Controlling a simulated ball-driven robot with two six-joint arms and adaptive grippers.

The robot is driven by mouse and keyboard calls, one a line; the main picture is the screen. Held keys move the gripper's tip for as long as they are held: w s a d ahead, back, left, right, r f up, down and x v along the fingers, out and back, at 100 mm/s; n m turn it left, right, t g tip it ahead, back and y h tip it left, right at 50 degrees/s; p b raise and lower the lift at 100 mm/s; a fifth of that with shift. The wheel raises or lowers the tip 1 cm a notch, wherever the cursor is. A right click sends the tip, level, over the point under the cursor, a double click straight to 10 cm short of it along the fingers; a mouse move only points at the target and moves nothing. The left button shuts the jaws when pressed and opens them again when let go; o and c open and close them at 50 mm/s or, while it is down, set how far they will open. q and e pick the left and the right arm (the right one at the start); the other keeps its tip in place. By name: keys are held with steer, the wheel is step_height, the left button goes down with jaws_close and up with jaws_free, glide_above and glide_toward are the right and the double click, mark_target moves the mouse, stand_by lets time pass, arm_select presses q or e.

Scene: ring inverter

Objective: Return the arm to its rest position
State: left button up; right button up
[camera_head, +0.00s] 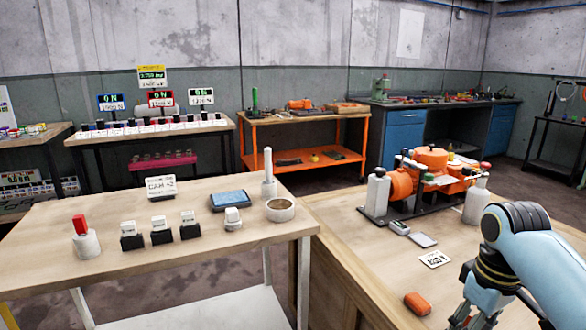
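My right arm comes in from the right edge, light blue with dark joints, and bends down over the near part of the right-hand wooden table (350,240). Its gripper (472,318) points downward and is cut off by the bottom edge, so its fingertips are hidden. I see nothing held in the part that shows. An orange block (417,304) lies on the table to the left of the gripper, apart from it. My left arm and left gripper are not in view.
An orange machine (432,160) on a dark base stands on the right table beyond my arm, with a white card (434,259) nearer. The left table (140,235) holds a red-handled switch (86,240), small labelled blocks, a blue pad (230,199) and a round bowl (280,209).

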steer(key=s+a+r+m+t, duration=0.2)
steer(key=s+r, duration=0.1)
steer(key=s, duration=0.9)
steer(key=s+a+r+m+t, duration=0.1)
steer(key=s+r, duration=0.1)
steer(key=s, duration=1)
step_height(320, 180, down, 28)
steer(key=s+d+r+g+b, duration=0.1)
steer(key=s+d, duration=0.1)
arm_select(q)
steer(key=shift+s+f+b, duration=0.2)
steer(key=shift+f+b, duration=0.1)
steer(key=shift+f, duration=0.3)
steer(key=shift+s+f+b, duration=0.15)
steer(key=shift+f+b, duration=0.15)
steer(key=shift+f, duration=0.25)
arm_select(e)
steer(key=s+d+f+m+g, duration=0.1)
steer(key=s+f, duration=1.5)
steer(key=s, duration=0.2)
steer(key=shift+f+h, duration=0.25)
steer(key=shift+h, duration=0.15)
